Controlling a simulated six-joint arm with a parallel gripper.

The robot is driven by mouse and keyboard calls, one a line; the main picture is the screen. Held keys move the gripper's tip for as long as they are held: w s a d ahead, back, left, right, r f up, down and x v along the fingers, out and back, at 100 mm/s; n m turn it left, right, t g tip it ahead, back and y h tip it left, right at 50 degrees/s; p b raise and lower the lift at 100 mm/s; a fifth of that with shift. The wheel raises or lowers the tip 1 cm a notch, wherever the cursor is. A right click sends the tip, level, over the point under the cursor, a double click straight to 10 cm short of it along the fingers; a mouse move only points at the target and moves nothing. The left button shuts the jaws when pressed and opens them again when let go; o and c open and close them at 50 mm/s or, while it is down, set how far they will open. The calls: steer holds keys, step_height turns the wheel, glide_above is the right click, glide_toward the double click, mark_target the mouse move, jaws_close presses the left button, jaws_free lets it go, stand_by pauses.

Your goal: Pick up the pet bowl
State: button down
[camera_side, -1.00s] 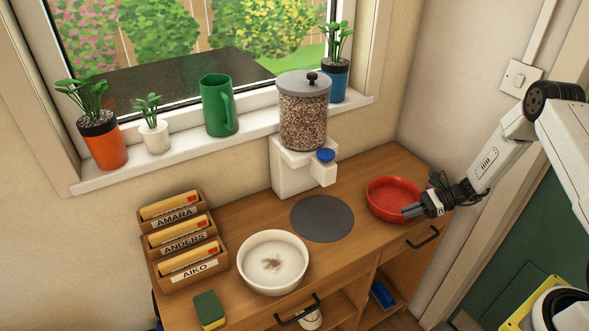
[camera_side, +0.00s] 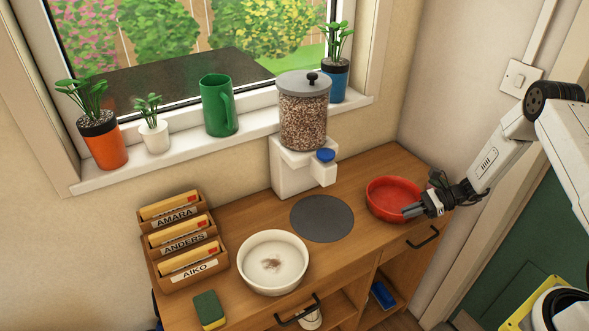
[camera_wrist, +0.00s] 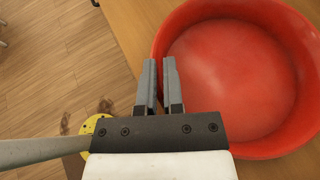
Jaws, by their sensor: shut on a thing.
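A red pet bowl (camera_side: 393,199) stands upright on the right end of the wooden counter, and it looks empty. My gripper (camera_side: 410,210) is at the bowl's near right rim, its fingers across the rim wall. In the wrist view the gripper (camera_wrist: 161,80) has its two fingers close together at the left edge of the red bowl (camera_wrist: 235,75), shut on the rim. A second bowl, white (camera_side: 272,262), stands on the left part of the counter with a brown residue inside.
A food dispenser (camera_side: 302,120) stands behind a round grey mat (camera_side: 322,218) in mid-counter. A letter rack (camera_side: 185,240) and a sponge (camera_side: 209,309) are at the left. Plants and a green mug (camera_side: 218,105) line the sill. The wall is right of the counter.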

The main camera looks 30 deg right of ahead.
steer(key=shift+r, duration=0.1)
stand_by(0.3)
steer(key=shift+r, duration=0.6)
steer(key=s+a+r, duration=0.3)
steer(key=s+r, duration=0.8)
steer(key=s, duration=0.2)
steer(key=shift+s+r, duration=0.3)
steer(key=shift+s, duration=0.05)
steer(key=shift+a, duration=0.1)
steer(key=shift+w, duration=0.1)
